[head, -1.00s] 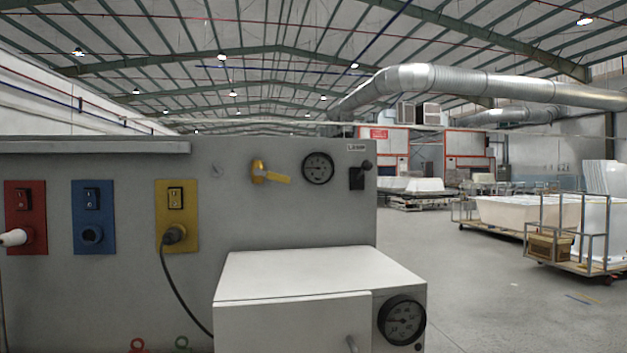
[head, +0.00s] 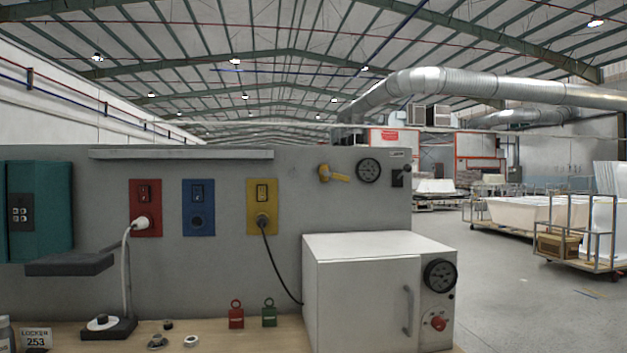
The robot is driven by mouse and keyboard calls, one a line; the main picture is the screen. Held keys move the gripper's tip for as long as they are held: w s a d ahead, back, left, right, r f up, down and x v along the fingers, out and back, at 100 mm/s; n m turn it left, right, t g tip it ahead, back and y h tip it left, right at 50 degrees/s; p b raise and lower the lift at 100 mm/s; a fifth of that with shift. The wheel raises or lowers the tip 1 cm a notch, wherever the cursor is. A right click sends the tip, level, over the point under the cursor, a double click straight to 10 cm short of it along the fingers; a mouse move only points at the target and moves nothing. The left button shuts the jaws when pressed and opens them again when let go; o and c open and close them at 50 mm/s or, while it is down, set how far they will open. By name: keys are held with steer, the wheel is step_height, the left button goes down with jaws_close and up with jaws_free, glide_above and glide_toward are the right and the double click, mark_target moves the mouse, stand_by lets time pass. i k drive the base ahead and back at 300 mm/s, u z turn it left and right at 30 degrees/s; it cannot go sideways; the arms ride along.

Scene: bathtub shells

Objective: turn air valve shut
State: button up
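The air valve (head: 333,173) is mounted high on the grey panel (head: 350,215) in the head view, right of the middle. Its yellow lever points to the right and slightly down, close to horizontal. A round black pressure gauge (head: 368,170) sits just right of it; its needle is too small to read. My gripper is not in view.
A white cabinet (head: 360,246) with a handle, dial and red knob stands on the wooden bench below the valve. Open floor (head: 510,285) lies right.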

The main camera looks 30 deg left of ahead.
mark_target(336, 175)
steer(key=u, duration=0.75)
steer(key=i, duration=0.3)
